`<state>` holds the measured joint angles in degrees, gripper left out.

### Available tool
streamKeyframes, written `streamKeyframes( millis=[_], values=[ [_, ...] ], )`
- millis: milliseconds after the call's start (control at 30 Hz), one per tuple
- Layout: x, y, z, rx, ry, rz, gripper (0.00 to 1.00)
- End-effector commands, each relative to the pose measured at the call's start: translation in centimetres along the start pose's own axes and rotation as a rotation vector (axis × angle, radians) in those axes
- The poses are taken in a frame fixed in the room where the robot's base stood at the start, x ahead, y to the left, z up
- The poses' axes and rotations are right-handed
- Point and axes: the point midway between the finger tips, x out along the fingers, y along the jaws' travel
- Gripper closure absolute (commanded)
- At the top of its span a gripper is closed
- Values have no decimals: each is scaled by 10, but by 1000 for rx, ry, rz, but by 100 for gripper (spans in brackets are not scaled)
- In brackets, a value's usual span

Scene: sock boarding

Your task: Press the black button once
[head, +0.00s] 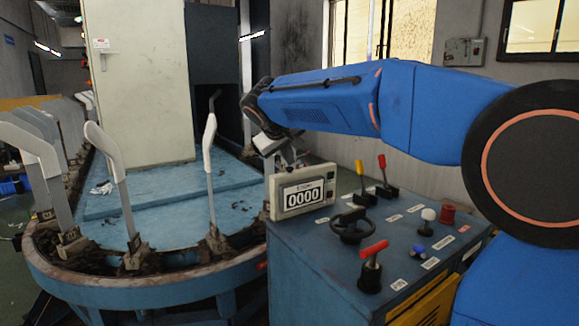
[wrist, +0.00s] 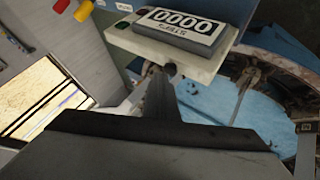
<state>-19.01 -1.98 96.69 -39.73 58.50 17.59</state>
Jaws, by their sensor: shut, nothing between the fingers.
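The counter box (head: 275,196) is cream, reads 0000 and stands at the back left of the blue control desk (head: 310,262). It also shows upside down at the top of the wrist view (wrist: 205,62). My gripper (head: 290,160) is just behind and above the box in the head view. In the wrist view its fingers (wrist: 160,75) are shut and empty, with the tips close to the box's cream edge. A small dark round spot (wrist: 171,70) shows at the tips; I cannot tell whether it is the black button or part of a finger.
The desk carries a black handwheel (head: 352,232), a red-handled lever (head: 371,262), yellow (head: 359,166) and red (head: 382,162) levers, a white knob (head: 428,215) and a blue knob (head: 419,250). The blue carousel (head: 140,292) with upright white sock forms stands left.

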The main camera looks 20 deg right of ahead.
Motion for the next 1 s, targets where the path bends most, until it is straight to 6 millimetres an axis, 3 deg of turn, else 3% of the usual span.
streamKeyframes(
  millis=[533, 1000],
  values=[
    [1, 0, 0, 0, -1, 0, 100],
    [-12, 9, -9, 0, -1, -1, 100]
  ],
)
